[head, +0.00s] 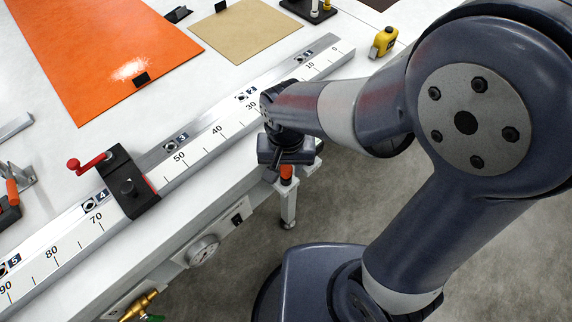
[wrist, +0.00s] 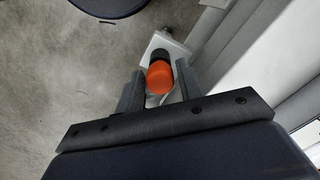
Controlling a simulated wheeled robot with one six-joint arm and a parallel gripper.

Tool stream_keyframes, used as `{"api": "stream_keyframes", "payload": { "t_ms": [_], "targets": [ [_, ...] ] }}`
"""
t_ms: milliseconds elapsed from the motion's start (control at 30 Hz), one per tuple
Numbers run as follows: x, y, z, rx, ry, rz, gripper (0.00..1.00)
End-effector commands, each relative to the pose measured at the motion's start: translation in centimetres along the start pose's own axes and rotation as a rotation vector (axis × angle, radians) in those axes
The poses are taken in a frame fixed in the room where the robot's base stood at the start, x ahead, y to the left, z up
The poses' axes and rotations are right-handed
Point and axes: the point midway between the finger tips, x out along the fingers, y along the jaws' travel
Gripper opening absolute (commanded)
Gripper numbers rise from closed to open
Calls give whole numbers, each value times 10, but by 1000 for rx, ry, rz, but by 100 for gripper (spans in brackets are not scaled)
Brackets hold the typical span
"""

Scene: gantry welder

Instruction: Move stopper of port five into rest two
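An orange-topped stopper (head: 287,172) with a dark lower part stands below my gripper (head: 284,160), beside the table's front edge. In the wrist view the stopper (wrist: 160,77) lies between the two fingers of my gripper (wrist: 161,75), its dark part away from me. The marked place five (head: 9,268) on the rail is at the far left, and place two (head: 246,95) is behind my gripper.
The long scaled rail (head: 215,128) runs diagonally across the table. A black clamp (head: 126,188) with a red handle straddles it between three and four. The floor on the right is open.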

Motion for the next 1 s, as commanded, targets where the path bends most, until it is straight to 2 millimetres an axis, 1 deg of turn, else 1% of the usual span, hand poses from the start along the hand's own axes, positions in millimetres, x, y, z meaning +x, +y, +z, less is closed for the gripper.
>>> {"api": "stream_keyframes", "payload": {
  "t_ms": [33, 167, 200, 367, 467, 567, 667, 800, 900, 1000],
  "targets": [
    [0, 0, 0, 0, 0, 0, 39],
    [0, 0, 0, 0, 0, 0, 50],
    [0, 0, 0, 0, 0, 0, 51],
    [0, 0, 0, 0, 0, 0, 51],
    [-4, 0, 0, 0, 1, -1, 51],
    [-15, -1, -1, 0, 4, -3, 51],
    [-33, -1, -1, 0, 6, -4, 51],
    [-63, -1, -1, 0, 6, -4, 51],
    [-81, -1, -1, 0, 5, -3, 51],
    [-95, 0, -1, 0, 3, -2, 51]
  ]
}}
